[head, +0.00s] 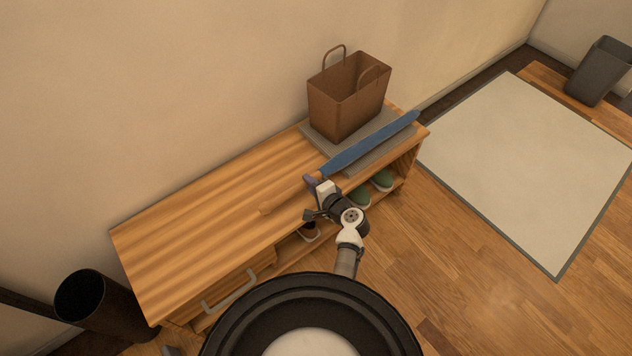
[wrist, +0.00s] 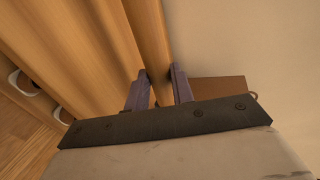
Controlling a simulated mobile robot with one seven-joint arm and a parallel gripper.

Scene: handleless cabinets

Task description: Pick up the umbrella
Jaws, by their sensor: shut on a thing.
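The umbrella (head: 368,145) has a folded blue canopy and a long wooden handle (head: 283,197). In the head view it lies along the line of the bench, canopy to the right, passing in front of the grey pad. My gripper (head: 311,182) is shut on the wooden handle near the lower end of the canopy. In the wrist view the handle (wrist: 150,40) runs up between the two fingers of my gripper (wrist: 158,85). I cannot tell whether the umbrella touches the bench top or is held just above it.
A wooden bench (head: 190,230) stands against the wall, with a brown bag (head: 345,105) on a grey pad (head: 318,142). Green shoes (head: 382,181) sit on its lower shelf. A dark cylindrical bin (head: 85,300) stands left. A pale rug (head: 530,160) covers open floor right.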

